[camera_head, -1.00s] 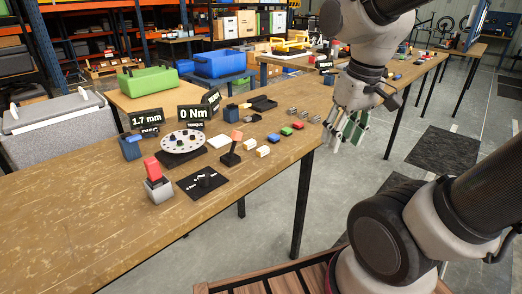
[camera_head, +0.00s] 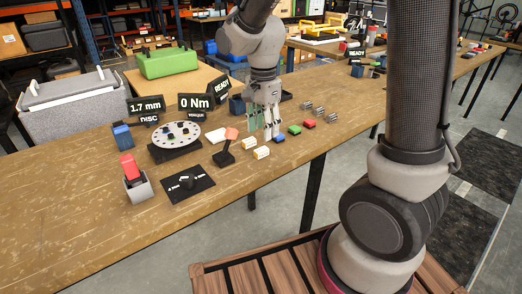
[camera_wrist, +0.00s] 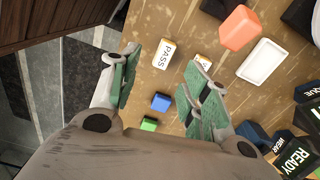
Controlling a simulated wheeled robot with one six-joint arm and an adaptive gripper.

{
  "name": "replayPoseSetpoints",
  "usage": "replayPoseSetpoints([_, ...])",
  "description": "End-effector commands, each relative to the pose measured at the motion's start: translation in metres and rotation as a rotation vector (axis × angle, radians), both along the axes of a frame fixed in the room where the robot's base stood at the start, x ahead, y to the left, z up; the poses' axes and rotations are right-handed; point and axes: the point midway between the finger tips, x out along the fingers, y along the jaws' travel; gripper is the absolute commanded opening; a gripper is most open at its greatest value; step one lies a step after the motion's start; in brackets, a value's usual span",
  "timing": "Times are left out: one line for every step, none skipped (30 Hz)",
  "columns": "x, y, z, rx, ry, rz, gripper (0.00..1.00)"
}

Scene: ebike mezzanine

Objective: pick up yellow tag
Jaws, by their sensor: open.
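Two small tags with white faces and yellowish sides lie on the workbench. The nearer tag (camera_head: 261,152) shows in the wrist view as a tag (camera_wrist: 163,53) with "PASS" on its face. The other tag (camera_head: 249,143) is partly hidden behind a finger in the wrist view (camera_wrist: 203,61). My gripper (camera_head: 264,125) points down over the bench, just behind these tags in the head view. Its green-padded fingers (camera_wrist: 163,66) are apart and nothing is between the pads. The PASS tag shows beyond the gap between the fingertips.
A blue block (camera_head: 278,138), a green block (camera_head: 294,129) and a red block (camera_head: 309,124) lie right of the tags. The bench's front edge is close to the tags.

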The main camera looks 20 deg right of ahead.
Motion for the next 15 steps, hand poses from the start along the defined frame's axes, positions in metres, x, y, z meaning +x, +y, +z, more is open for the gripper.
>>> replayPoseSetpoints([0.000, 0.000, 0.000, 0.001, -0.003, -0.038, 0.46])
replayPoseSetpoints([0.001, 0.000, 0.000, 0.001, -0.004, -0.059, 0.46])
replayPoseSetpoints([0.001, 0.000, -0.001, 0.001, -0.004, -0.082, 0.46])
replayPoseSetpoints([0.001, 0.000, -0.002, 0.001, -0.003, -0.095, 0.46])
replayPoseSetpoints([0.000, 0.000, -0.004, 0.000, -0.002, -0.103, 0.46])
replayPoseSetpoints([0.000, 0.000, -0.008, 0.000, -0.001, -0.109, 0.46])
replayPoseSetpoints([0.000, 0.000, -0.011, 0.000, -0.001, -0.111, 0.46])
replayPoseSetpoints([0.000, 0.000, -0.015, 0.000, 0.000, -0.111, 0.46])
replayPoseSetpoints([0.000, 0.000, -0.020, -0.001, 0.001, -0.111, 0.46])
replayPoseSetpoints([0.001, 0.000, -0.024, 0.000, -0.001, -0.110, 0.46])
replayPoseSetpoints([0.001, 0.000, -0.027, 0.000, -0.001, -0.110, 0.46])
replayPoseSetpoints([0.001, 0.001, -0.032, 0.000, 0.000, -0.109, 0.46])
replayPoseSetpoints([0.002, 0.001, -0.037, 0.000, -0.001, -0.109, 0.46])
replayPoseSetpoints([0.003, 0.001, -0.041, 0.000, 0.000, -0.109, 0.46])
replayPoseSetpoints([0.004, 0.002, -0.048, 0.000, 0.000, -0.109, 0.46])
